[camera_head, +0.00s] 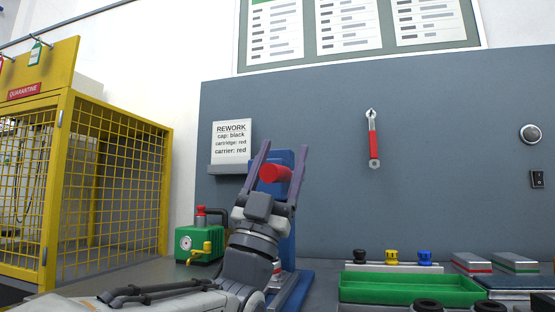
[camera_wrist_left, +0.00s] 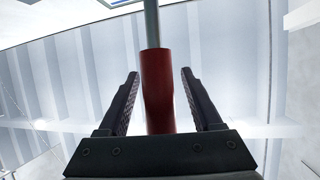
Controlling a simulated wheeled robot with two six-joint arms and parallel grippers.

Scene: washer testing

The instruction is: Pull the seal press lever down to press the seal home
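The seal press (camera_head: 283,232) is a blue upright on a blue base, standing on the bench in the head view. Its lever ends in a red handle (camera_head: 275,173) near the top of the upright. My left gripper (camera_head: 278,149) is open, with one finger on each side of the red handle. In the left wrist view the red handle (camera_wrist_left: 157,90) on a grey rod lies between the two fingers (camera_wrist_left: 158,78), with a gap on both sides. My left arm hides much of the press's lower part and the seal area. My right gripper is not in view.
A green pump-like unit (camera_head: 200,243) stands left of the press, near the yellow quarantine cage (camera_head: 110,190). Right of it are a green tray (camera_head: 412,290) and black, yellow and blue caps (camera_head: 392,256). A red-handled wrench (camera_head: 373,143) hangs on the grey back panel.

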